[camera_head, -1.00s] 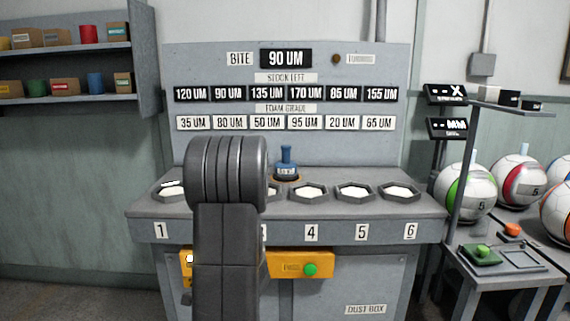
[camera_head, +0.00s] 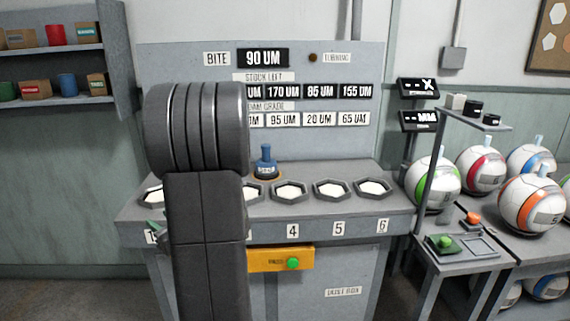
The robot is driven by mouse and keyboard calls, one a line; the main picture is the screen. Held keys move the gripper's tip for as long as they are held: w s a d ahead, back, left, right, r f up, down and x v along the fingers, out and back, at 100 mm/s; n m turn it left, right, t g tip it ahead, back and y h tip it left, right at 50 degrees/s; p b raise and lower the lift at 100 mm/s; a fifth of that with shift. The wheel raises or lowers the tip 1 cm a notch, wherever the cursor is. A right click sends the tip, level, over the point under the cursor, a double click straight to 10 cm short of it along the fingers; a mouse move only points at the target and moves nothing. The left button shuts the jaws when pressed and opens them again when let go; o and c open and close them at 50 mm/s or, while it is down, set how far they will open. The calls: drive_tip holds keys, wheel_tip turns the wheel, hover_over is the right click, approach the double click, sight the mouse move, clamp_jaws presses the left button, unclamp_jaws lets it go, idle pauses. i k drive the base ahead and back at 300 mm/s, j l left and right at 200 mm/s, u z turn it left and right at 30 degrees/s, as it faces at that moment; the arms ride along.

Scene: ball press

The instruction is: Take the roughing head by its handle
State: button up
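The roughing head (camera_head: 265,164) is a blue piece with an upright handle on a wider base. It stands upright on an orange-brown ring at the back of the grey bench (camera_head: 300,212), behind the row of hexagonal pads. My dark arm rises in front of the bench's left part and hides some pads and labels. My gripper cannot be made out, and nothing is seen touching the roughing head's handle.
White hexagonal pads (camera_head: 289,190) line the bench top. A yellow panel with a green button (camera_head: 292,264) is on the bench front. At right, a side table (camera_head: 468,256) and several balls (camera_head: 531,204) stand close. Shelves (camera_head: 55,75) hang at left.

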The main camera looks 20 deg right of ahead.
sight(266, 166)
drive_tip(key=i+j+z, duration=0.1)
drive_tip(key=z, duration=0.3)
drive_tip(key=i+j+z, duration=0.1)
drive_tip(key=z, duration=0.35)
drive_tip(key=j+z, duration=0.2)
drive_tip(key=z, duration=0.2)
drive_tip(key=i+j+z, duration=0.1)
drive_tip(key=z, duration=0.3)
drive_tip(key=j+z, duration=0.25)
drive_tip(key=j, duration=0.7)
drive_tip(key=j+z, duration=0.25)
drive_tip(key=j, duration=0.7)
drive_tip(key=k, duration=0.05)
